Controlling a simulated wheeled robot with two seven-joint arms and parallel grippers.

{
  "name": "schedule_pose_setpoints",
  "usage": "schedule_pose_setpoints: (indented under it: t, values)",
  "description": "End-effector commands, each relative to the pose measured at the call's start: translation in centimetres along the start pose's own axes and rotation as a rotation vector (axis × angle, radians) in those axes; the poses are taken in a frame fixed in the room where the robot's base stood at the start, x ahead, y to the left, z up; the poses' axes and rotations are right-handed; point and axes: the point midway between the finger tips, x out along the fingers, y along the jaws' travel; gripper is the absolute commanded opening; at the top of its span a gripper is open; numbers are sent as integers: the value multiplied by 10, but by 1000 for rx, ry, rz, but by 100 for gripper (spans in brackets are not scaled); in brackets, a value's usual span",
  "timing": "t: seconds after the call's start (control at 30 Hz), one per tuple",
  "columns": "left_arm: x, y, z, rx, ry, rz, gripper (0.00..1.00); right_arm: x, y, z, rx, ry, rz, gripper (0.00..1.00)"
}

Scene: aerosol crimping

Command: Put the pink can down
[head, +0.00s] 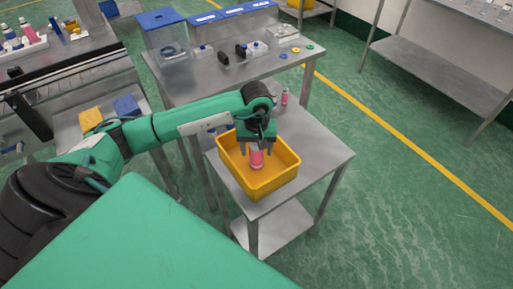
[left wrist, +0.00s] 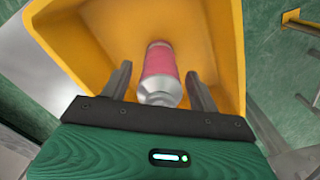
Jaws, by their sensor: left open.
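The pink can (head: 257,158) is in the yellow bin (head: 262,186) on the small steel table, between the fingers of my left gripper (head: 257,150). In the left wrist view the pink can (left wrist: 160,72) shows with its silvery end toward the camera. The left gripper (left wrist: 160,85) is open, with a finger on each side of the can and gaps between fingers and can. The yellow bin's inside (left wrist: 215,30) surrounds the can there. The can's contact with the bin floor is partly hidden in the head view. My right gripper is not in view.
Another small pink can (head: 284,97) stands on the steel table (head: 325,150) behind the bin. A bench (head: 200,85) behind holds a clear box (head: 165,35), blue-lidded bins and small coloured rings. The table is bare to the bin's right.

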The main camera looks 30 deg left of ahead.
Motion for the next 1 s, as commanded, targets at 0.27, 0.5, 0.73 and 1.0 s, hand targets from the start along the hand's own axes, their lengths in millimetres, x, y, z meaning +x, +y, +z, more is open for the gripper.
schedule_pose_setpoints:
  t: [0.27, 0.5, 0.73, 1.0]
  values:
    - [-10, 0, -1, 0, 3, 1, 61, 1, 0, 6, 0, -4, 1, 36]
    - [-55, 0, -1, 0, 6, 2, 61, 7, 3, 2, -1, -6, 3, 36]
    - [-97, 0, -1, 0, 4, 2, 61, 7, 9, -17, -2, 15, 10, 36]
    - [-121, 0, 0, 0, 1, 0, 61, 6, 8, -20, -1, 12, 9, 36]
